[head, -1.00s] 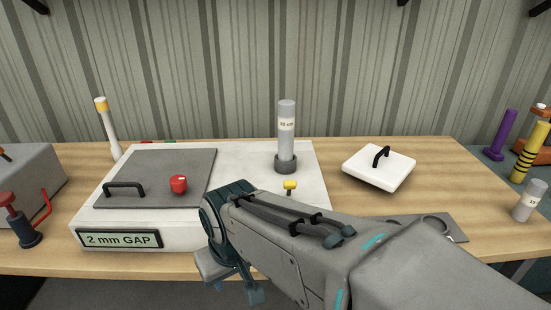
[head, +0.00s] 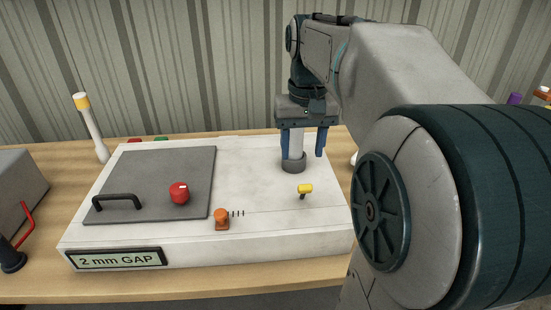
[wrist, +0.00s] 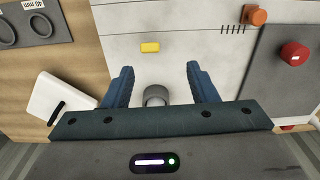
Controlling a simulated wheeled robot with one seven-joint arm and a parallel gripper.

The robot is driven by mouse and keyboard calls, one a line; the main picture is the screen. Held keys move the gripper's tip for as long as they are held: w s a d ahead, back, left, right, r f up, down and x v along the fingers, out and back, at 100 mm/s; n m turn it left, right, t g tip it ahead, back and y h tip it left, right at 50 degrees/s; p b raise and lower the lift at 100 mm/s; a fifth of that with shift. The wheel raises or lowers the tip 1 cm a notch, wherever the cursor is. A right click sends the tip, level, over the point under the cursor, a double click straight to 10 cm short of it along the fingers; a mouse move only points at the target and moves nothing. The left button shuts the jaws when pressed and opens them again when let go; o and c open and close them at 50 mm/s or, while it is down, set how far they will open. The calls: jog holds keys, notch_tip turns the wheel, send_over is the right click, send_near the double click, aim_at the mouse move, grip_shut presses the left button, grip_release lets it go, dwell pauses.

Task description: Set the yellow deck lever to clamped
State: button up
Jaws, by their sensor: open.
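The yellow deck lever (head: 304,189) stands on the right part of the white deck (head: 255,168), a small knob on a short dark stem. In the wrist view the yellow lever (wrist: 150,47) lies beyond my fingertips, apart from them. My gripper (head: 303,153) points down at the back of the deck with its fingers apart. The grey cylinder (head: 296,143) in its dark collar shows between the fingers; its top is hidden in the head view. In the wrist view the cylinder (wrist: 155,95) sits between the open fingers with gaps on both sides.
An orange knob (head: 221,217) stands beside short tick marks at the deck's front. A grey plate with a black handle (head: 117,202) and a red knob (head: 179,193) covers the left. A display (head: 117,259) reads 2 mm GAP. A white lid (wrist: 62,108) lies beside the deck.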

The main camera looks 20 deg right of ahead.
aim_at(305, 189)
jog(key=f, duration=0.3)
jog(key=d+f, duration=0.1)
jog(key=f, duration=0.3)
jog(key=w+d+f, duration=0.1)
jog(key=f, duration=0.3)
jog(key=shift+w+f+b, duration=0.1)
jog(key=shift+f+b, duration=0.15)
jog(key=shift+b, duration=0.15)
